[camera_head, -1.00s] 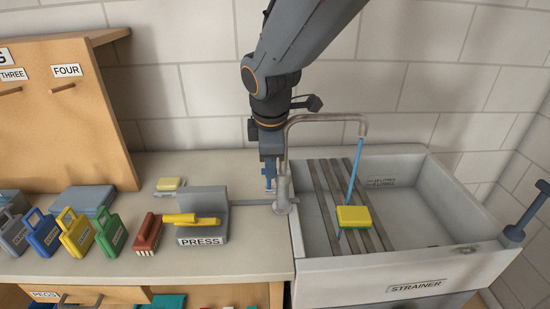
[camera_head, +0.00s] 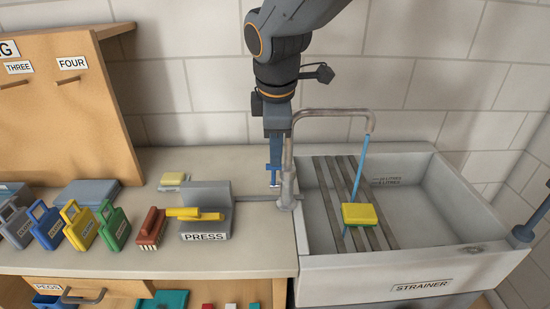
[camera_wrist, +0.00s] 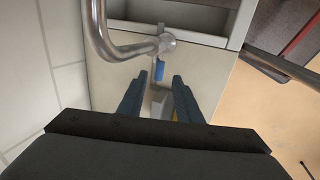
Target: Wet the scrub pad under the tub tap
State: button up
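The scrub pad (camera_head: 359,214), yellow on top with a green underside, is in the grey tub (camera_head: 350,268), over the slats. The tub tap (camera_head: 330,112) runs: a thin blue stream (camera_head: 359,168) falls from its spout onto the pad, and a bit shows below it. The tap's blue lever (camera_head: 275,177) stands at the left of the tap's base; it also shows in the wrist view (camera_wrist: 159,70). My gripper (camera_head: 277,150) is above and beside the lever. In the wrist view my gripper (camera_wrist: 157,92) has its fingers apart, with nothing held between them.
A wooden board (camera_head: 75,120) stands at the back left. Tiled wall is close behind my arm.

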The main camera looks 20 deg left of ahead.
jog(key=shift+v, duration=1.35)
jog(key=w+d+f+m+g+h, duration=0.1)
jog(key=d+f+m, duration=0.35)
jog(key=d, duration=0.45)
jog(key=d+f+m, duration=0.3)
jog(key=d+m, duration=0.2)
jog(key=d, duration=0.3)
jog(key=s+d+f+m, duration=0.2)
jog(key=s+d+m, duration=0.1)
jog(key=d+m, duration=0.1)
jog(key=s+d+f+m+g, duration=0.1)
jog(key=s+d+f+m, duration=0.2)
jog(key=d, duration=0.4)
jog(key=s+d+f+m, duration=0.2)
jog(key=d+f+m, duration=0.1)
jog(key=d+m, duration=0.2)
jog(key=shift+s+d+f, duration=0.2)
jog(key=shift+s+d, duration=0.2)
jog(key=shift+d, duration=0.2)
jog(key=shift+a, duration=0.1)
